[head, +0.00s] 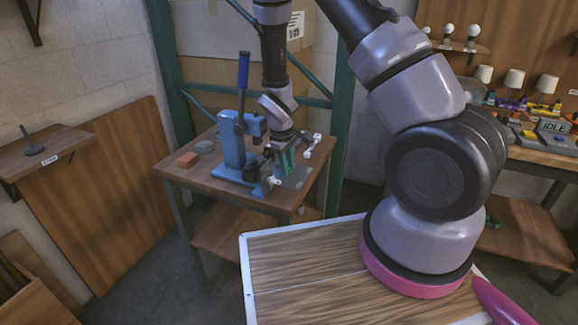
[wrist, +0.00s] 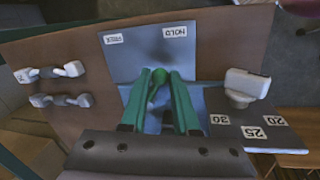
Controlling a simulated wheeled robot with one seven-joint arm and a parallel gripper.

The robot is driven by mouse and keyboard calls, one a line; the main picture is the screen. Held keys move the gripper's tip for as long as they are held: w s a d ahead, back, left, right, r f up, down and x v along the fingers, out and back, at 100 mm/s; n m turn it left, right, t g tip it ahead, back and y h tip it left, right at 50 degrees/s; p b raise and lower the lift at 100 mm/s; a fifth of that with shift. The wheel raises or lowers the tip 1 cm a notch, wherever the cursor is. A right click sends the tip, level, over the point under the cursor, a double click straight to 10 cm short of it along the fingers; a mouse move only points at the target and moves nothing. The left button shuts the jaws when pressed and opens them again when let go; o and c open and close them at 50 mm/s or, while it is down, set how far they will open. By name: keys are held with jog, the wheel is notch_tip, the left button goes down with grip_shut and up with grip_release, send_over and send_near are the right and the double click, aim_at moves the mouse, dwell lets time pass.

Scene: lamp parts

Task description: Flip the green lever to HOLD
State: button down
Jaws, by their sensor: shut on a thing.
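The green lever (wrist: 159,84) stands between the two green fingers of my gripper (wrist: 161,80) in the wrist view, its rounded knob near their tips. My gripper is shut on it. A grey-blue plate (wrist: 135,65) lies beyond, with a FREE label (wrist: 113,38) on the left and a HOLD label (wrist: 174,31) on the right, both upside down. The knob is below and between the labels, nearer HOLD. In the head view my gripper (head: 285,165) reaches down beside the blue press (head: 232,145); the lever is hidden there.
The press stands on a small wooden table (head: 180,172), with a reddish block (head: 188,160) at its left. In the wrist view, metal handle-like parts (wrist: 60,100) lie left and a pale block (wrist: 245,85) with number tags is at right. A green rack post (head: 340,130) stands close behind.

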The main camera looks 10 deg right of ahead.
jog(key=c, duration=0.7)
grip_release()
jog(key=shift+o, duration=0.2)
jog(key=shift+a, duration=0.1)
notch_tip(320, 180, up, 11)
jog(key=s+a, duration=0.1)
jog(key=shift+s+a+f, duration=0.2)
jog(key=shift+a, duration=0.05)
